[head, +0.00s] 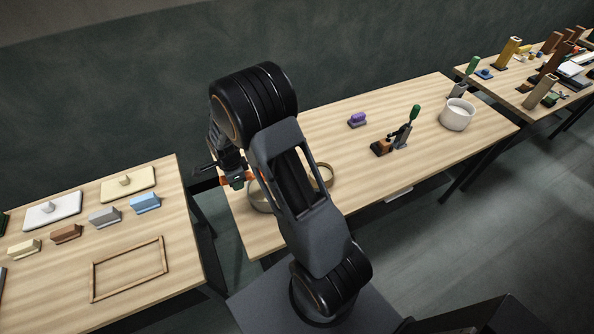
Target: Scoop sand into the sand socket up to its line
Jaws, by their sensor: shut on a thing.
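My gripper (237,181) is at the left end of the middle table, low over or beside a round greyish vessel (258,203). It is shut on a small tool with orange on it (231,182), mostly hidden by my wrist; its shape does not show. My arm covers part of the vessel, so its contents cannot be seen. A round tan-rimmed vessel (326,173) shows just right of my arm, also partly covered. I cannot tell which of the two is the sand socket, and no fill line can be made out.
A purple block (357,120), a clamp with a green handle (403,134) and a white pot (457,114) stand farther right on the table. The left table holds lidded slabs, several blocks and a wooden frame (128,269). A gap separates the tables.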

